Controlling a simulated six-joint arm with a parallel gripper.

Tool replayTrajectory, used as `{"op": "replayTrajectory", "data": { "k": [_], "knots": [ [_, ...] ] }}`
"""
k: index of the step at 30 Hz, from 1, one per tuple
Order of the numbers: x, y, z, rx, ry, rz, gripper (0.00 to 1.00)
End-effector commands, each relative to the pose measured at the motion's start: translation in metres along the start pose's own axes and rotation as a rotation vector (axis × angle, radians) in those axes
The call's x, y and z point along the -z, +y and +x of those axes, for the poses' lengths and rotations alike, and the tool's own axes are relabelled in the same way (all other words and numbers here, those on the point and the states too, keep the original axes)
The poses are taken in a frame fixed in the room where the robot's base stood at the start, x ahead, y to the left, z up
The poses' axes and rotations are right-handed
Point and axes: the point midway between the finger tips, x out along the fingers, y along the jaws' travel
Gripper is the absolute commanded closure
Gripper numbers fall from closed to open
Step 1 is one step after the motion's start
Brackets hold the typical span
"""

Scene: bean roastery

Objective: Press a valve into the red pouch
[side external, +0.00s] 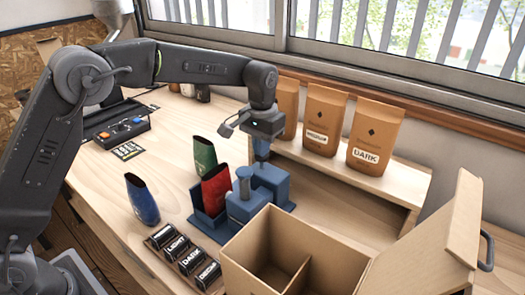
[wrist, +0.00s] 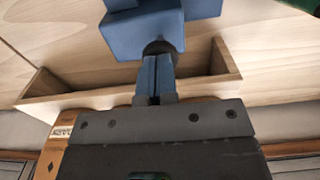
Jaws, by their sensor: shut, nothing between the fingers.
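The red pouch (side external: 215,190) stands upright, open at the top, in a blue fixture (side external: 208,222). A blue press-like block with a grey round knob (side external: 243,178) stands just right of it. My gripper (side external: 262,155) is shut over another blue block (side external: 268,183) behind that one. In the wrist view, the shut fingers (wrist: 158,62) reach a dark round piece (wrist: 160,47) at the edge of a blue block (wrist: 145,30). I cannot tell whether that piece is a valve. No valve shows clearly. A green pouch (side external: 203,154) and a blue pouch (side external: 141,199) stand nearby.
An open cardboard box (side external: 250,255) with a divider fills the front right. A rack of black label blocks (side external: 183,258) lies at the front. Brown bags (side external: 372,137) stand on a wooden shelf (side external: 400,175) behind. A button panel (side external: 120,130) is at the back left.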

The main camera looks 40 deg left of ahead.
Motion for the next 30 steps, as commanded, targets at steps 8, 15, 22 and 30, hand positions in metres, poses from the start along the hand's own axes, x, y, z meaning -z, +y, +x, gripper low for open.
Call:
{"op": "replayTrajectory", "data": {
  "k": [8, 15, 22, 30],
  "knots": [
    [0.000, 0.000, 0.009, 0.001, -0.002, 0.000, 1.00],
    [0.000, 0.000, 0.017, 0.001, -0.004, 0.000, 1.00],
    [0.000, 0.000, 0.018, 0.001, -0.004, 0.000, 1.00],
    [0.000, 0.000, 0.006, 0.001, 0.000, 0.000, 1.00]
  ]
}}
